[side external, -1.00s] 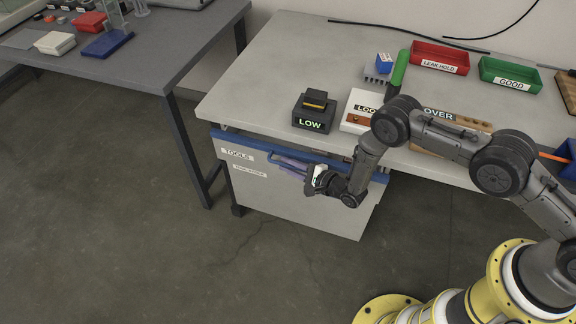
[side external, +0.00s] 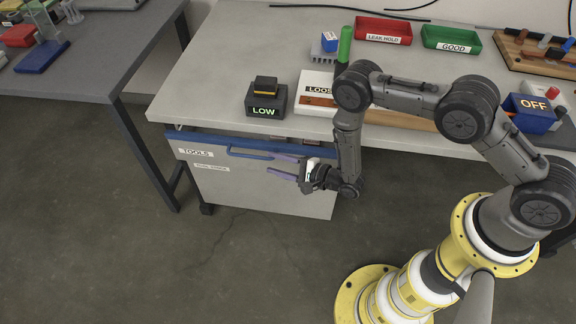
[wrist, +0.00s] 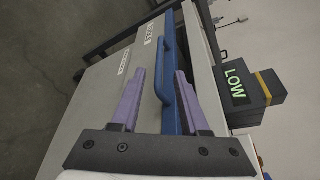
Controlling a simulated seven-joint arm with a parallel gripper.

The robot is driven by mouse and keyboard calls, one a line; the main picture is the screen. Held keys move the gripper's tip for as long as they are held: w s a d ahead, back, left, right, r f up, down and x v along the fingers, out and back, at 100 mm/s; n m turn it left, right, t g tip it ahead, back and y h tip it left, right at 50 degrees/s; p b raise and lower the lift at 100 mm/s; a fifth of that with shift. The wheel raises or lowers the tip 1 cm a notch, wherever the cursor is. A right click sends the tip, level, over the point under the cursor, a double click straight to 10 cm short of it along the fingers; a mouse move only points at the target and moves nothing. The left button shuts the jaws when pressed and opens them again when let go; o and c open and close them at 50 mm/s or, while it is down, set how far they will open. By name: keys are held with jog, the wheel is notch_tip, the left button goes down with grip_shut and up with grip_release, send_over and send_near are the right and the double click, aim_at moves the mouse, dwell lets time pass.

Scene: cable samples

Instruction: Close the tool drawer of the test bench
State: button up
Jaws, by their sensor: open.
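The tool drawer's pale front, with a white TOOLS label (side external: 196,153), sits under the test bench (side external: 215,75). It has a blue top edge and a blue bar handle (side external: 250,153). A narrow gap shows between the blue edge and the bench top. My gripper (side external: 271,163) is in front of the right part of the drawer front, its two purple fingers apart with nothing held. In the wrist view, the handle (wrist: 167,62) lies ahead, in line with the space between the fingers (wrist: 159,74). Whether a finger touches the drawer is unclear.
On the bench stand a black LOW display box (side external: 265,99), a white LOOSE tray (side external: 316,84), a red LEAK HOLD bin (side external: 383,28), a green GOOD bin (side external: 450,36) and a blue OFF box (side external: 530,110). A dark side table (side external: 100,55) is at left. The floor in front is clear.

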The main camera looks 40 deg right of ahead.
jog(key=shift+v, duration=2.05)
